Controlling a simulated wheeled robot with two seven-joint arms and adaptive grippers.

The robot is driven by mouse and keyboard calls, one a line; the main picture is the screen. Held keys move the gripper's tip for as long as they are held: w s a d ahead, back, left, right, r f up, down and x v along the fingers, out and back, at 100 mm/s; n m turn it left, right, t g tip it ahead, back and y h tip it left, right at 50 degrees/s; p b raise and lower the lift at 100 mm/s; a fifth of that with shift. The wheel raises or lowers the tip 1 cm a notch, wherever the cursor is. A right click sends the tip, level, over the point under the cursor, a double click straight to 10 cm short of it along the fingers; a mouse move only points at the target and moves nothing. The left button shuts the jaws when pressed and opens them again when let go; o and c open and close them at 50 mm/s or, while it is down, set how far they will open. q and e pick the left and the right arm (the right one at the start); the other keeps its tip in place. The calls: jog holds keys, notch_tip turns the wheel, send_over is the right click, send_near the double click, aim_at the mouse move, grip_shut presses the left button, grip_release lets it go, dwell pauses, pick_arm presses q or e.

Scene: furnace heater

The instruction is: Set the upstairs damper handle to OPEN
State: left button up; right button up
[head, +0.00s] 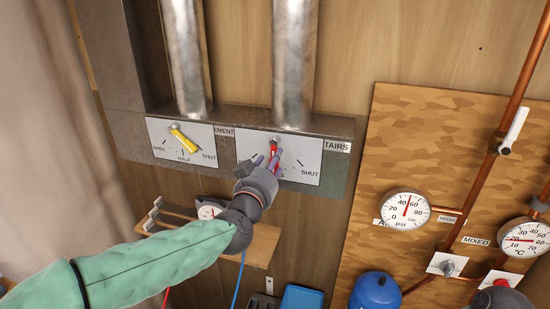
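The upstairs damper handle (274,147) is red and sits on the right-hand white dial plate (312,160), beside a partly hidden label reading "TAIRS". Its visible part points roughly downward toward HALF; its lower end is hidden by my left gripper. SHUT shows at the plate's right, while its left lettering is covered. My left gripper (267,162) reaches up from below, with its purple-tipped fingers at the red handle. I cannot tell whether they are closed on it.
A yellow handle (184,138) on the left plate points between HALF and SHUT. Metal ducts (293,65) rise above the plates. A small wooden shelf (262,245) is below. A board with gauges (405,208), copper pipes and a blue vessel (375,291) stands right.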

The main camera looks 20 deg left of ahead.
pick_arm(q)
jog(key=shift+w, duration=1.45)
grip_shut()
